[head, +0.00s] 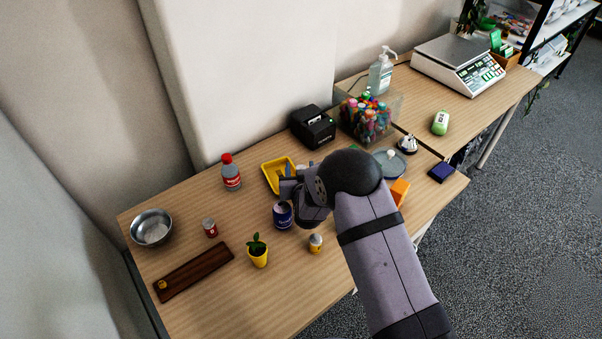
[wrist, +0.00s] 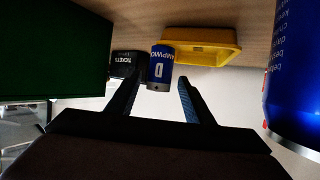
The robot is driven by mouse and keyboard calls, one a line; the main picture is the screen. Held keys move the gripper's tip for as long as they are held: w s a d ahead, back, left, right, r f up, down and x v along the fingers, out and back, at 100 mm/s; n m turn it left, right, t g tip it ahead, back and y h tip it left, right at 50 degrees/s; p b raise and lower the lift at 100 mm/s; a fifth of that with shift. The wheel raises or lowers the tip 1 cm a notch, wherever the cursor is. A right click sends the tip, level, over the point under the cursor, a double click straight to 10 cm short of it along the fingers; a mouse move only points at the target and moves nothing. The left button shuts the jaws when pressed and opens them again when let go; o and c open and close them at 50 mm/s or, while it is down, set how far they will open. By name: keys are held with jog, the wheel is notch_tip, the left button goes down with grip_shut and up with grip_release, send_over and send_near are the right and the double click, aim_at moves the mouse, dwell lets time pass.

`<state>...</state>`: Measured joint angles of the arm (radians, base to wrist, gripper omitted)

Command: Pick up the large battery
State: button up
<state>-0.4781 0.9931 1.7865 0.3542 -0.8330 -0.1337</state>
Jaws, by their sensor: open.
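The large battery (wrist: 160,67) shows in the wrist view as a short blue cylinder with a white "D" and a grey end. It appears in the gap between the fingertips, nearer the left finger; I cannot tell whether it is between them or just beyond. No finger clearly touches it. My gripper (wrist: 160,80) is open and empty. In the head view my gripper (head: 289,187) is low over the table, beside the yellow tray (head: 272,178) and above the blue can (head: 282,216). The battery is not visible there, probably hidden behind my gripper or arm.
In the wrist view, the yellow tray (wrist: 205,45), a black ticket printer (wrist: 124,65), a green box (wrist: 50,45) at left and the blue can (wrist: 295,75) at right surround the battery. In the head view, a yellow plant pot (head: 259,257) and red-capped bottle (head: 231,175) stand nearby.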

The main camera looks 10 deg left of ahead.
jog(key=shift+p+x, duration=0.4)
jog(key=shift+x, duration=1.5)
jog(key=shift+d, duration=0.1)
grip_shut()
